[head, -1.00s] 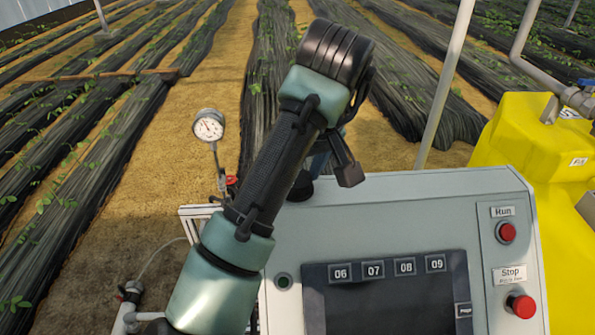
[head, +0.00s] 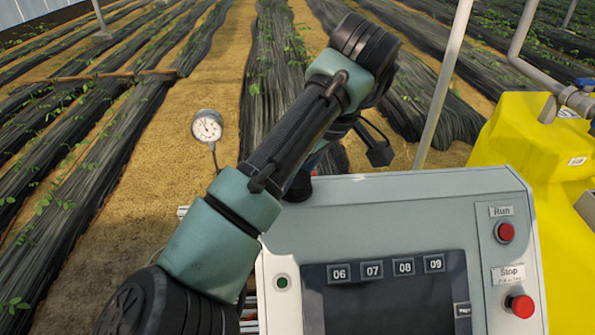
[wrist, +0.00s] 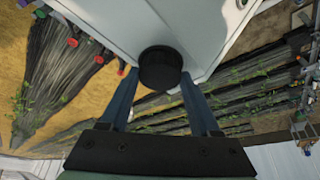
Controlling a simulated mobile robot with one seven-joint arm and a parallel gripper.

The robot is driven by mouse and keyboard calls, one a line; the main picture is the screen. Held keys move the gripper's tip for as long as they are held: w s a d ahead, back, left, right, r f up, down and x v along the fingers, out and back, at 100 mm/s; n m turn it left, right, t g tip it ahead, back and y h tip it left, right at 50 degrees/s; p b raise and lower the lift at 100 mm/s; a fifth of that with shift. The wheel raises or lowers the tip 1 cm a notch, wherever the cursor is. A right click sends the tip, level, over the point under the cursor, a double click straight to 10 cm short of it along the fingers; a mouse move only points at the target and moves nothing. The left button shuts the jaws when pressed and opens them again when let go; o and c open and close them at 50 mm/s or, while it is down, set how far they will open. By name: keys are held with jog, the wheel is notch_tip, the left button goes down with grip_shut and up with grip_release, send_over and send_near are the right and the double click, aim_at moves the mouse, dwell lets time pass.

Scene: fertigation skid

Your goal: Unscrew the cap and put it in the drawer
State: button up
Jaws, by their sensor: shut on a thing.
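The black round cap (wrist: 160,66) sits between the two blue fingers of my gripper (wrist: 160,80) in the wrist view. The fingers are shut on its sides. Pale panels of the cabinet lie behind it, and I cannot tell whether the cap is still on its thread. In the head view my arm covers most of the gripper; a dark part, probably the cap (head: 299,187), shows at the cabinet's top left edge. I cannot make out a drawer in either view.
The grey control cabinet (head: 400,215) has a screen and red Run (head: 504,232) and Stop (head: 520,305) buttons. A yellow tank (head: 530,140) stands right, a pressure gauge (head: 207,127) left. A pale pole (head: 443,90) rises behind. Planted rows lie beyond.

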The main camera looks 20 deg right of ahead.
jog(key=shift+r, duration=0.15)
jog(key=shift+r, duration=1.6)
jog(key=shift+r, duration=1.55)
